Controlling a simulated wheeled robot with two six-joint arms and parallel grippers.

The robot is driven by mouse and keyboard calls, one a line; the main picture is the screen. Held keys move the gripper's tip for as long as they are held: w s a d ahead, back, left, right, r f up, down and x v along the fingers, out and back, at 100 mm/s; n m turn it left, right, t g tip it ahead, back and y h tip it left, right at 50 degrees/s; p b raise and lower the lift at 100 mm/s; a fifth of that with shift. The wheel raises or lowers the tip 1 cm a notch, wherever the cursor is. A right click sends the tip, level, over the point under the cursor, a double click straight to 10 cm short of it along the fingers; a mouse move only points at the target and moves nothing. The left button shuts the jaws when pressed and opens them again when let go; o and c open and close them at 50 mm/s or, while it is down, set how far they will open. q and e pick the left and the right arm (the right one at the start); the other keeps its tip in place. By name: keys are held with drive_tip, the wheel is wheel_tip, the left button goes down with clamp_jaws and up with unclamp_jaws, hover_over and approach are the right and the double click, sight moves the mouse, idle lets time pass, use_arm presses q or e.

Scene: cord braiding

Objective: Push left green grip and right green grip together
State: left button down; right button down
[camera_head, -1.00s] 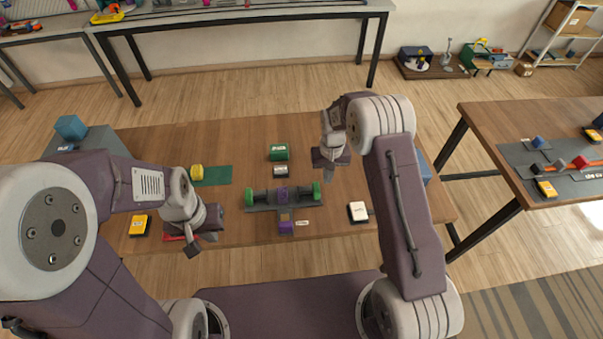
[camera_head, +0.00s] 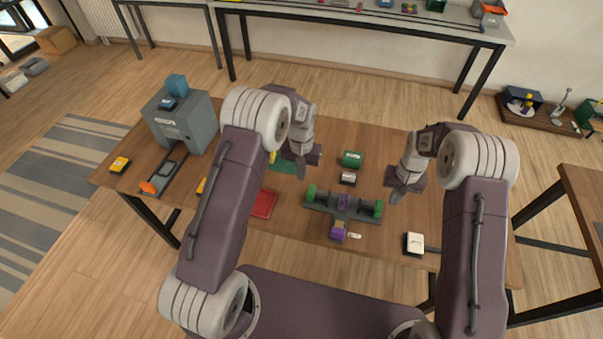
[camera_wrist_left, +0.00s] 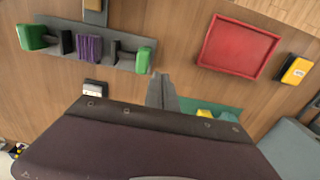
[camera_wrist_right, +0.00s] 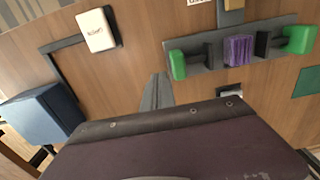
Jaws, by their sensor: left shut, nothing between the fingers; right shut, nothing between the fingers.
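The left green grip (camera_head: 311,190) and the right green grip (camera_head: 378,208) stand at opposite ends of a grey fixture (camera_head: 326,209). A purple bundle (camera_head: 343,201) sits between them, with gaps on both sides. My left gripper (camera_head: 301,173) is shut and empty, just beyond and left of the left grip. In the left wrist view its fingers (camera_wrist_left: 162,90) are apart from that grip (camera_wrist_left: 143,59). My right gripper (camera_head: 396,195) is shut and empty, outside the right grip. In the right wrist view its fingers (camera_wrist_right: 157,90) are apart from that grip (camera_wrist_right: 178,64).
A green block (camera_head: 352,159) and a small grey-white part (camera_head: 348,178) lie behind the fixture. A purple-and-tan piece (camera_head: 338,232) is in front. A red tray (camera_head: 264,204) lies left, a white box (camera_head: 414,243) right. A grey box (camera_head: 190,125) stands at the table's left end.

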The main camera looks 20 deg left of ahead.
sight(314, 190)
use_arm(q)
wheel_tip(314, 190, down, 8)
drive_tip(key=shift+f, duration=0.1)
idle(0.4)
drive_tip(key=shift+d, duration=0.15)
drive_tip(key=shift+d, duration=2)
use_arm(e)
drive_tip(key=shift+f, duration=2.8)
